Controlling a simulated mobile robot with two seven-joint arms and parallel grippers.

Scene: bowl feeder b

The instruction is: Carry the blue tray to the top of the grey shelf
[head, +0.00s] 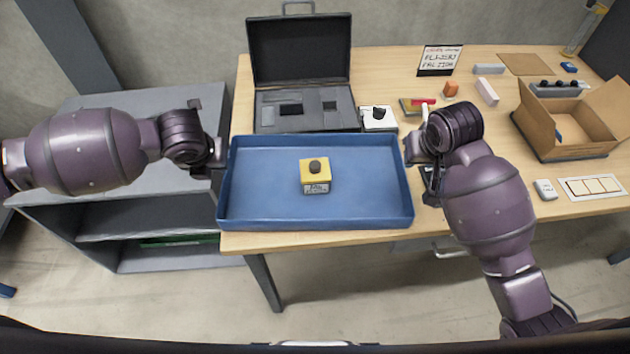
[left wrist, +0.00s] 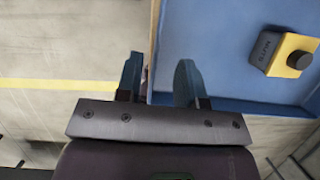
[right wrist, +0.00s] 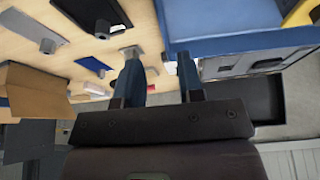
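The blue tray (head: 260,205) lies level on the wooden table at its front left, overhanging the left table edge slightly. A yellow block with a dark knob (head: 315,176) sits in it. The grey shelf (head: 150,100) stands left of the table; its top is bare. My left gripper (head: 214,172) is at the tray's left wall. In the left wrist view its open fingers (left wrist: 158,82) stand either side of the tray wall (left wrist: 153,50). My right gripper (head: 416,165) is at the tray's right wall, fingers (right wrist: 161,82) apart near the wall (right wrist: 240,42); contact is unclear.
An open black case (head: 300,75) stands just behind the tray, with a white switch box (head: 379,117) beside it. An open cardboard box (head: 575,125) and several small items occupy the table's right. A green item (head: 180,241) lies on a lower shelf level.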

